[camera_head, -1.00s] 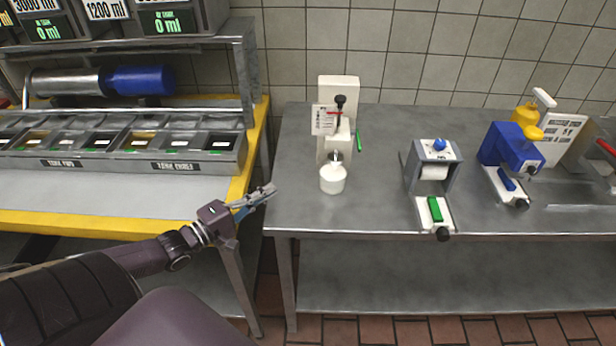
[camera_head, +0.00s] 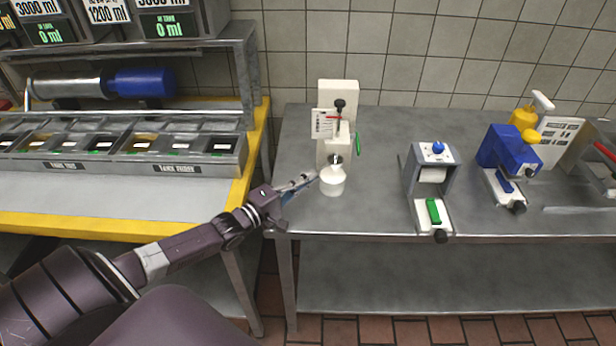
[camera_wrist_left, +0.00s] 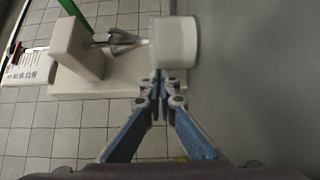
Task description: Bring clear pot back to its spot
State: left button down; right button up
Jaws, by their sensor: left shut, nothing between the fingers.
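The pot (camera_head: 333,182) is a small whitish cup on the steel table, in front of the white dispenser stand (camera_head: 338,95) and just below its nozzle. In the left wrist view the pot (camera_wrist_left: 175,42) sits right beyond my fingertips, next to the stand's metal nozzle (camera_wrist_left: 122,42). My left gripper (camera_head: 312,178) is shut and empty, with its tips at the pot's left side; I cannot tell whether they touch it. It also shows in the left wrist view (camera_wrist_left: 159,82). My right gripper is not in view.
A grey device with a green part (camera_head: 433,180) and a blue-and-yellow device (camera_head: 511,150) stand to the right on the table. A yellow-edged counter with ingredient bins (camera_head: 130,150) is at left. The table front between the pot and the grey device is clear.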

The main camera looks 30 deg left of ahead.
dwell(0.3)
pick_arm(q)
jog(key=w+d, duration=0.2)
jog(key=d, duration=0.1)
jog(key=w+d, duration=0.2)
jog(key=d, duration=0.2)
jog(key=w+d, duration=0.2)
jog(key=d, duration=0.1)
jog(key=shift+w+d+b, duration=0.15)
jog(key=shift+b, duration=0.2)
